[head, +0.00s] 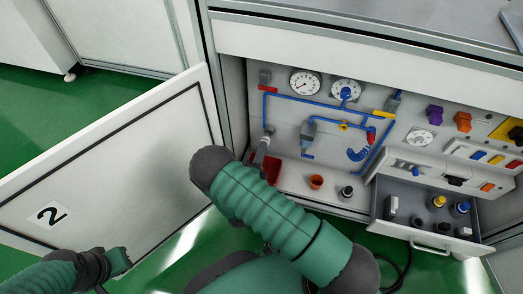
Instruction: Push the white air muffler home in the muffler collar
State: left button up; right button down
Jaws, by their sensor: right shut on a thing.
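A red tray (272,172), an orange cup (316,181) and a dark round part (347,191) are on the cabinet floor. An open drawer (430,240) with several fittings juts out at right. The open door (110,170) marked 2 stands at left. Gauges and blue pipes cover the panel.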

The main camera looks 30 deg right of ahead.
jog(key=shift+x, duration=1.45)
jog(key=c, duration=1.3)
grip_release()
jog(key=shift+c, duration=0.2)
jog(key=p+v, duration=0.7)
jog(key=v, duration=1)
jog(key=shift+f, duration=0.15)
